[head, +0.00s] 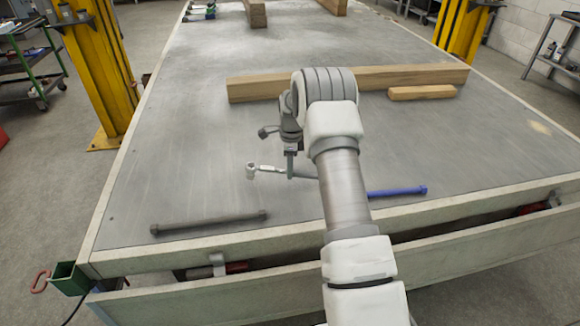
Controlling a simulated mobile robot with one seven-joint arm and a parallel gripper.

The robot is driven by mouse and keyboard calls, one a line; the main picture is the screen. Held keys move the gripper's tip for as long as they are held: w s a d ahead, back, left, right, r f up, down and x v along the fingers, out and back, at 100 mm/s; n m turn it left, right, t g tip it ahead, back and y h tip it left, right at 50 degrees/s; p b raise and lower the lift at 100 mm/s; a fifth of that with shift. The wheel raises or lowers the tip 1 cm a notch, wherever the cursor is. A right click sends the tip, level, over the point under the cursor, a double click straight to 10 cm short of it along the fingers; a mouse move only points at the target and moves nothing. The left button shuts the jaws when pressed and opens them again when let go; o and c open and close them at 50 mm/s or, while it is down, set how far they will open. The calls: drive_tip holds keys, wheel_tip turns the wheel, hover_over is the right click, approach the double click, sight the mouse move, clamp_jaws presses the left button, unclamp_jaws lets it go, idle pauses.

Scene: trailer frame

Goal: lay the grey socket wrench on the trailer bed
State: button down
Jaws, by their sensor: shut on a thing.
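The grey socket wrench (268,169) is a slim silver-grey tool with a round head at its left end. It lies roughly level across my gripper, and its right part passes behind my arm. My gripper (290,176) points down over the near middle of the trailer bed (170,150) and is shut on the wrench's handle. The fingertips are small and partly blurred. I cannot tell whether the wrench touches the bed or hangs just above it.
A dark grey bar (208,222) lies near the front edge at left. A blue bar (398,192) lies right of my arm. A long wooden beam (420,77) and a short wood block (422,93) lie behind. The bed's left middle is clear. Yellow posts (98,70) flank the bed.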

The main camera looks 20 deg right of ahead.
drive_tip(key=shift+f+b, duration=0.85)
drive_tip(key=shift+f, duration=0.5)
idle(0.4)
unclamp_jaws()
idle(0.7)
wheel_tip(320, 180, up, 17)
drive_tip(key=p, duration=0.3)
drive_tip(key=s+a+r+n+t+p, duration=0.1)
drive_tip(key=s+a+r+n, duration=0.15)
drive_tip(key=r, duration=0.45)
drive_tip(key=s+a+r+n+p, duration=0.1)
drive_tip(key=s+a+r+n, duration=0.2)
drive_tip(key=r, duration=0.4)
drive_tip(key=s+a+r+n+t+p, duration=0.1)
drive_tip(key=s+a+r+n, duration=0.1)
drive_tip(key=s+r+n, duration=0.35)
drive_tip(key=s+a+r+n+t+p, duration=0.1)
drive_tip(key=s+a+r+n+p, duration=0.15)
drive_tip(key=s, duration=0.65)
drive_tip(key=s+a+r+n+t+p, duration=0.1)
drive_tip(key=s+a+r+n, duration=0.2)
drive_tip(key=s+r, duration=0.3)
drive_tip(key=s+a+f+n+t+p, duration=0.1)
drive_tip(key=s+a+f+n, duration=0.1)
drive_tip(key=s+n, duration=0.4)
drive_tip(key=s+f, duration=0.1)
drive_tip(key=s, duration=0.4)
drive_tip(key=shift+t+p, duration=0.3)
drive_tip(key=shift+p, duration=0.1)
